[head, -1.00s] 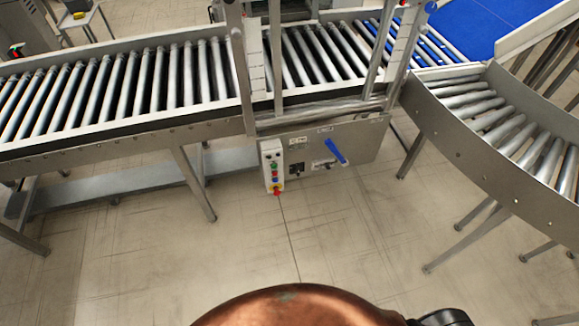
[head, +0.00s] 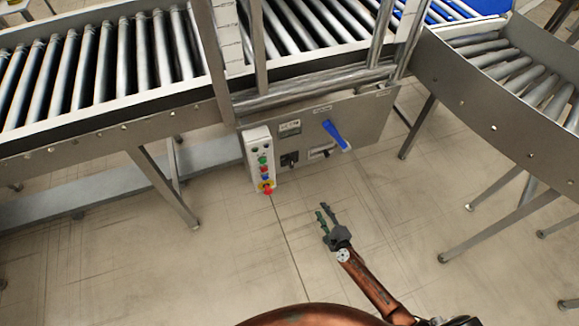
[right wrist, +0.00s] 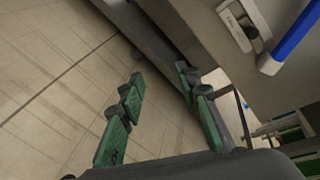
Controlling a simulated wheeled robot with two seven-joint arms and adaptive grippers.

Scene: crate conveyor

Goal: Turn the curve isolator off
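A grey control panel (head: 368,120) hangs under the conveyor. It carries a black rotary switch (head: 289,159), a small pale handle switch (head: 321,151) and a long blue lever (head: 336,134) slanting down to the right. The labels are too small to read, so I cannot tell which is the curve isolator. My right gripper (head: 322,210) is open and empty, below the panel and apart from it. In the right wrist view its green-padded fingers (right wrist: 160,95) are spread, with the blue lever (right wrist: 292,42) and the pale handle switch (right wrist: 237,25) at upper right. My left gripper is out of view.
A white button box (head: 258,150) with coloured buttons and a red knob stands left of the panel. A straight roller conveyor (head: 100,122) runs above, and a curved roller conveyor (head: 470,105) with legs stands at right. The floor before the panel is clear.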

